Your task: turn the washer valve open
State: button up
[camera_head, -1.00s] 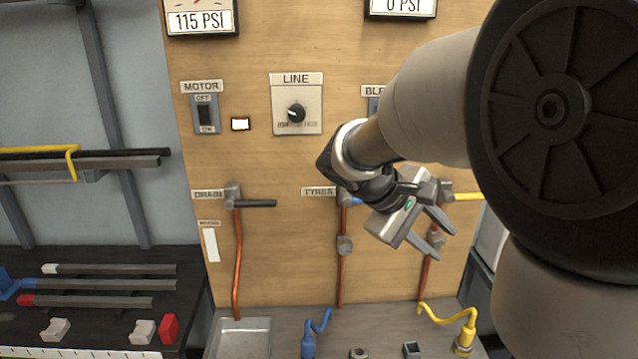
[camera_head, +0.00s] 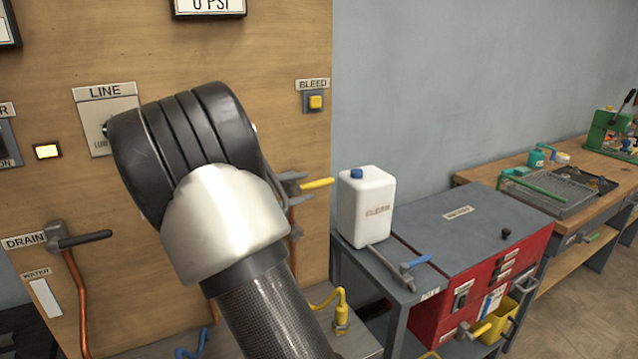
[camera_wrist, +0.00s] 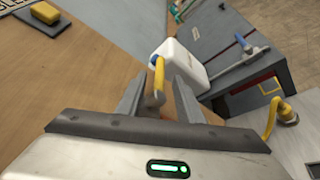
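A valve with a blue lever (camera_head: 416,261) sits on a grey pipe at the front of the grey-and-red cabinet; I take it for the washer valve. In the wrist view its blue lever (camera_wrist: 243,43) is at upper right, beyond and to the right of my fingers. My gripper (camera_wrist: 158,82) is open. A yellow lever (camera_wrist: 158,76) on the wooden board shows between the fingers; I cannot tell whether they touch it. In the head view the yellow lever (camera_head: 317,183) points right, and my arm hides most of my gripper.
A white jug (camera_head: 367,207) with a blue cap stands on the grey cabinet top (camera_head: 440,212), behind the blue-lever valve. A yellow bucket (camera_head: 495,322) is at the red front. The wooden board (camera_head: 270,60) carries a drain valve (camera_head: 75,237) and a bleed button (camera_head: 315,102). A workbench (camera_head: 590,180) is farther right.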

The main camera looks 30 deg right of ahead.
aim_at(313, 185)
jog(key=x, duration=0.7)
jog(key=shift+p, duration=0.3)
grip_shut()
